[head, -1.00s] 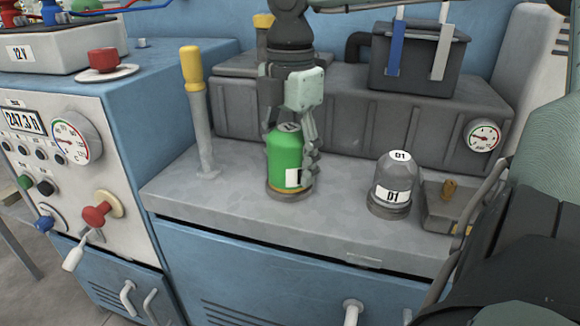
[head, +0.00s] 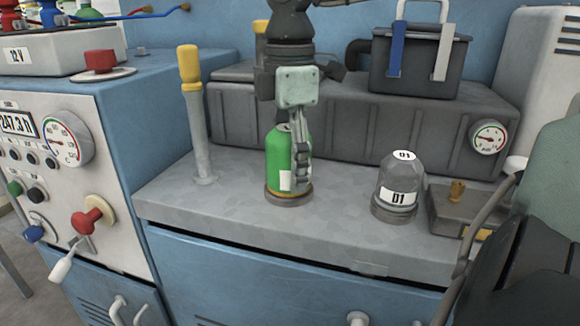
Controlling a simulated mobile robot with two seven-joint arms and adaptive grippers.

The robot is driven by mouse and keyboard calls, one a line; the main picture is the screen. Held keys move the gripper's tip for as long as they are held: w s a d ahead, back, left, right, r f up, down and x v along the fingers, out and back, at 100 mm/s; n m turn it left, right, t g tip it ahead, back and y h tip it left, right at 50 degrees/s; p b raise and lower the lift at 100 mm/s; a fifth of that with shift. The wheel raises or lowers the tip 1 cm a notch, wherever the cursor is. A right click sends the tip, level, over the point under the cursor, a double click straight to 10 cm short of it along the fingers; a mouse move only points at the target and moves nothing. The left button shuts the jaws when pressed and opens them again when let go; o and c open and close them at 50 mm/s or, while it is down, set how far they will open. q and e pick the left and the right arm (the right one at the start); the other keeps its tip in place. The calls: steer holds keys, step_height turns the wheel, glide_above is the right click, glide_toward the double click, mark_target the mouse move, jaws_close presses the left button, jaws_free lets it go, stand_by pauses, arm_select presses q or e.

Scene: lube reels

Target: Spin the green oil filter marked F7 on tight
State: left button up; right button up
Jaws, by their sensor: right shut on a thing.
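The green oil filter (head: 277,160) stands upright on a round grey seat (head: 289,199) on the bench, with a thin orange-brown band at its base. A white label shows on its lower front, partly covered by a finger; I cannot read its mark. My right gripper (head: 293,165) comes down from above and is shut on the filter. One finger shows along its front right side; the other is hidden. My left gripper is not in view.
A grey bowl marked D1 (head: 402,184) stands to the right of the filter. A yellow-topped post (head: 196,115) rises to the left. A long dark grey tank (head: 350,120) with a gauge (head: 488,137) lies behind. The bench front (head: 220,219) is clear.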

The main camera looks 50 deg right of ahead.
steer(key=shift+f+b, duration=0.1)
steer(key=shift+b, duration=0.2)
steer(key=shift+f+m+b, duration=0.15)
steer(key=shift+m+b, duration=0.85)
steer(key=shift+m, duration=0.2)
steer(key=shift+m+b, duration=0.6)
steer(key=shift+m, duration=0.4)
steer(key=shift+r+m, duration=0.25)
steer(key=shift+m, duration=0.15)
steer(key=o, duration=1.5)
